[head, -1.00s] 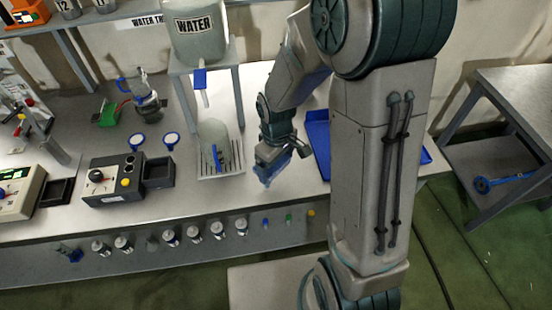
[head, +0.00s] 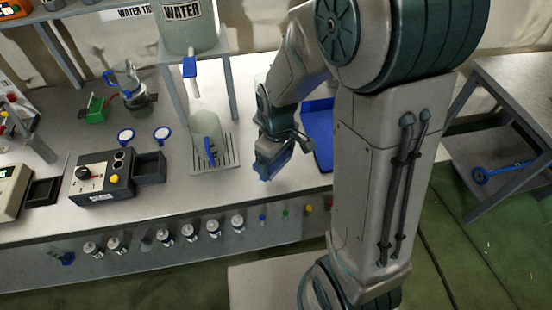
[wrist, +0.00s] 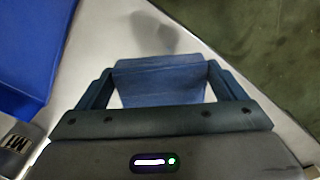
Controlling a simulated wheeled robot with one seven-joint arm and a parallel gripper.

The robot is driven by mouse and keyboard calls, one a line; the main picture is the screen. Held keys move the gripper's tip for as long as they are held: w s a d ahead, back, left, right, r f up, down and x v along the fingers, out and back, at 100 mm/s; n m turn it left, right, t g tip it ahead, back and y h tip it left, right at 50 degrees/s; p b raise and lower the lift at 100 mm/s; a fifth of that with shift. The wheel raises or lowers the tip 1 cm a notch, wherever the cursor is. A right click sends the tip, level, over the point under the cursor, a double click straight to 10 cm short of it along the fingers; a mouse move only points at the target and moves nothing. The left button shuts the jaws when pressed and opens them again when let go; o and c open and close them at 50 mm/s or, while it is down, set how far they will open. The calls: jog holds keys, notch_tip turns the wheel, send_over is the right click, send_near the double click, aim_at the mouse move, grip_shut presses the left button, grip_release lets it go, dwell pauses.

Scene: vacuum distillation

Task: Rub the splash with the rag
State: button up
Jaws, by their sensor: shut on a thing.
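My gripper (head: 268,170) is low over the steel bench near its front edge, between the drip tray and the blue tray. In the wrist view my gripper (wrist: 158,88) is shut on a blue cloth, the rag (wrist: 160,75), which spans the space between the fingers. The rag lies close to the bench top; I cannot tell whether it touches. No splash shows clearly; a faint dark patch on the bench (wrist: 155,30) beyond the rag may be a shadow or a mark.
A blue tray (head: 318,130) lies right of my gripper, partly behind my arm. A glass vessel with a blue handle stands on the slotted drip tray (head: 228,158) to the left, below the water tank (head: 190,30). A control box (head: 100,180) stands farther left. Several valves line the bench front.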

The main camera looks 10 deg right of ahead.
aim_at(276, 182)
notch_tip(276, 182, down, 7)
jog(key=b, duration=0.5)
jog(key=shift+f, duration=0.2)
jog(key=shift+a+r, duration=0.15)
jog(key=shift+a, duration=0.4)
jog(key=shift+c, duration=0.4)
jog(key=shift+a+p, duration=0.3)
jog(key=shift+a, duration=0.55)
jog(key=shift+s+a+f, duration=0.1)
jog(key=shift+a+f, duration=0.25)
jog(key=shift+a+r, duration=0.1)
jog(key=shift+a, duration=0.2)
jog(key=shift+d, duration=0.35)
jog(key=d, duration=0.2)
jog(key=shift+d, duration=0.6)
jog(key=r, duration=0.1)
jog(key=r+p, duration=0.1)
jog(key=shift+w+d+r, duration=0.1)
jog(key=shift+w+r, duration=0.1)
jog(key=shift+r, duration=0.1)
jog(key=shift+s+r+p, duration=0.15)
jog(key=shift+r+p, duration=0.45)
jog(key=shift+r, duration=0.1)
jog(key=shift+r+p, duration=1.55)
jog(key=shift+r, duration=0.55)
